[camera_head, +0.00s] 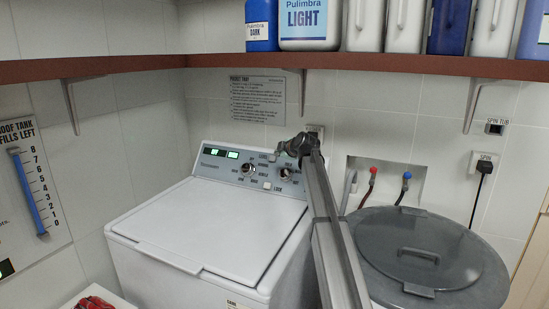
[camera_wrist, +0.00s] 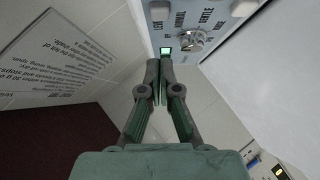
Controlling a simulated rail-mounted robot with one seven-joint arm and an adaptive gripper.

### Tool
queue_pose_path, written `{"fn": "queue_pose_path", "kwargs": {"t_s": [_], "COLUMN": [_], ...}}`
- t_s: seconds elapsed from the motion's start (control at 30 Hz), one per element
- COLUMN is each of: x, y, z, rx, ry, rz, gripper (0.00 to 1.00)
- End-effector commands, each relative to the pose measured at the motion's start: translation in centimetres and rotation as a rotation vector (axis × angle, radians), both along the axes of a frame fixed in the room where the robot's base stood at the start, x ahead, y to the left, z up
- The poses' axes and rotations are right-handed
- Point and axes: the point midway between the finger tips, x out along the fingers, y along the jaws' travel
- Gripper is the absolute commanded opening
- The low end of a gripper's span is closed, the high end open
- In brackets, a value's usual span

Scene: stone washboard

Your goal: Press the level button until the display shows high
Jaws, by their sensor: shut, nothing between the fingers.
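The white washing machine (camera_head: 205,230) has a grey-blue control panel (camera_head: 225,170) at its back edge. My gripper (camera_head: 298,149) is shut and empty at the panel's upper right end. In the wrist view, the shut fingertips (camera_wrist: 160,62) are just below a small green-lit window (camera_wrist: 166,50); I cannot tell whether they touch the panel. A pale button (camera_wrist: 160,11) lies beyond it, with a label between that seems to begin "LEV". A round knob (camera_wrist: 193,41) is to the right.
A brown shelf (camera_head: 130,64) with detergent bottles (camera_head: 310,22) runs above the panel. A notice (camera_head: 258,99) hangs on the tiled wall behind. A grey lidded tub (camera_head: 440,260) stands right, below red and blue taps (camera_head: 373,175). A blue level gauge (camera_head: 28,195) is at left.

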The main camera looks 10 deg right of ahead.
Motion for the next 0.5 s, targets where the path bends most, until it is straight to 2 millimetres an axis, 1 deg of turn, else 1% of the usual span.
{"fn": "queue_pose_path", "kwargs": {"t_s": [0.03, 0.2, 0.5], "x": [-0.8, -1.8, -1.9], "y": [-0.2, -0.5, -0.6], "z": [0.2, 0.9, 1.0], "rx": [0.000, 0.001, 0.001], "ry": [0.000, 0.000, 0.000], "rz": [0.000, 0.001, 0.001], "gripper": [0.00, 0.00, 0.00]}}
